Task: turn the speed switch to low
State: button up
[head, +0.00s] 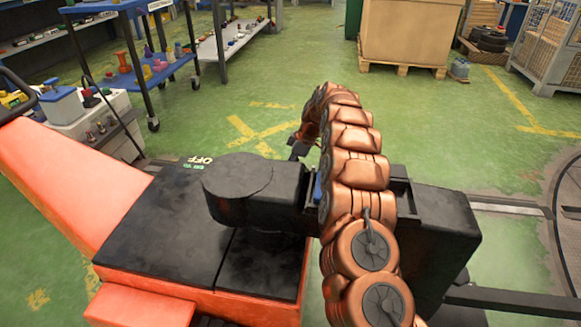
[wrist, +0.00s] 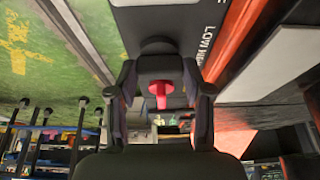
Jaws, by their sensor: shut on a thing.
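In the wrist view, my gripper (wrist: 160,72) has its two dark fingers closed in on either side of a dark block-shaped switch (wrist: 160,62). A red piece (wrist: 159,94) shows between the fingers, below the dark block, and appears to be part of the switch. Which way the switch points cannot be told. In the head view my copper-coloured arm reaches away from me, and its end and the switch are hidden behind it.
A blue trolley (head: 140,60) and a grey-white box (head: 85,115) stand at the left. A cardboard crate on a pallet (head: 410,35) stands behind. Green floor (head: 440,120) lies clear between.

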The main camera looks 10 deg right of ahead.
jog(key=shift+f, duration=0.1)
dwell(0.3)
jog(key=o, duration=1.2)
jog(key=shift+c, duration=0.2)
jog(key=v, duration=1.2)
